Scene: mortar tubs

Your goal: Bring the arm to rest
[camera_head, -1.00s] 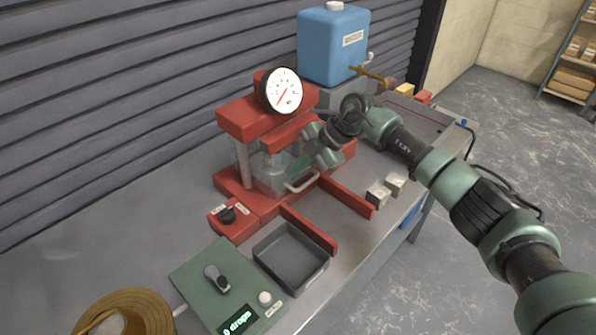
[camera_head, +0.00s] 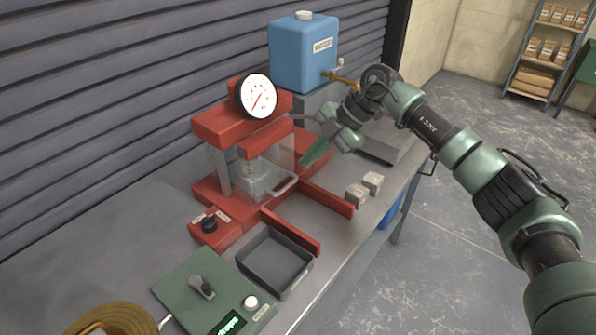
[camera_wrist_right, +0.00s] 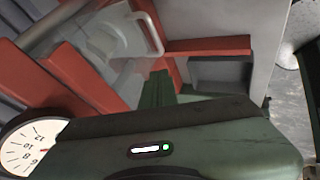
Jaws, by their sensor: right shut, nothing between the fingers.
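My right arm comes in from the right in the head view. Its gripper (camera_head: 312,157) is shut and empty, with green fingers pointing down and left above the bench, just right of the red press (camera_head: 228,127). The fingers also show in the right wrist view (camera_wrist_right: 158,88), close to the press's clear guard and its handle. The press has a round white dial gauge (camera_head: 257,95) on top. Whether the fingers touch anything cannot be told. My left gripper is not in view.
Two grey cubes (camera_head: 365,189) sit on the bench right of the press rails. A dark tray (camera_head: 275,261), a green control box (camera_head: 208,290) and a blue water tank (camera_head: 303,52) stand around it. The bench's front edge (camera_head: 345,264) is clear.

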